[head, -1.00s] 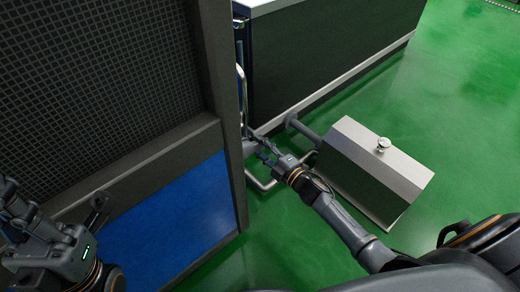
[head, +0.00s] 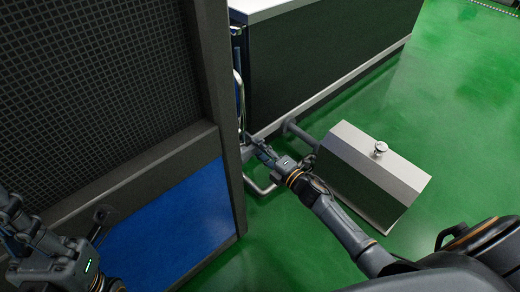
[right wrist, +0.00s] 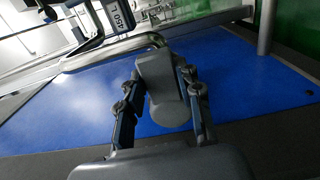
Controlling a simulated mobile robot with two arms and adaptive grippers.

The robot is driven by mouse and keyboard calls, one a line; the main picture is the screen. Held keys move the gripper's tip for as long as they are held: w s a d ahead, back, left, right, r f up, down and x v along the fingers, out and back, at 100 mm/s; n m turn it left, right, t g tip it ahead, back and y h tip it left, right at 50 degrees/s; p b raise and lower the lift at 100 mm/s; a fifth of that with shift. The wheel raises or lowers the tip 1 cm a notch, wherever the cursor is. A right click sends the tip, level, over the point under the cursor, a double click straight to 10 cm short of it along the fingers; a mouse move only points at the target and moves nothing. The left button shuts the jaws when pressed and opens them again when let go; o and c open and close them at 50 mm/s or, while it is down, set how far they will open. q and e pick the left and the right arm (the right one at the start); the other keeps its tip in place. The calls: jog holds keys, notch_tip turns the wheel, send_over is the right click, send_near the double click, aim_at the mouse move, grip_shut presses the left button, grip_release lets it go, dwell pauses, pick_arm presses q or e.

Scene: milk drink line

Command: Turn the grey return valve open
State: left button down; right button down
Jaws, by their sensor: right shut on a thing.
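The grey return valve's handle (right wrist: 162,88) is a rounded grey block between the fingers of my right gripper (right wrist: 160,105) in the right wrist view. The fingers are shut on its two sides. In the head view my right gripper (head: 258,146) reaches in at the pipework just past the dark cabinet's edge; the valve is too small and hidden there to tell its angle. My left gripper (head: 58,225) is at the lower left, in front of the cabinet, with its fingers apart and nothing seen between them.
A dark cabinet with a mesh panel (head: 90,80) and blue lower panel (head: 175,215) stands at the left. A grey box with a knob (head: 375,170) sits right of my right forearm. A bent metal pipe (head: 262,188) runs below the gripper. Green floor (head: 460,130) is open at right.

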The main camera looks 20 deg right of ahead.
jog(key=c, duration=0.9)
grip_release()
jog(key=v, duration=1.2)
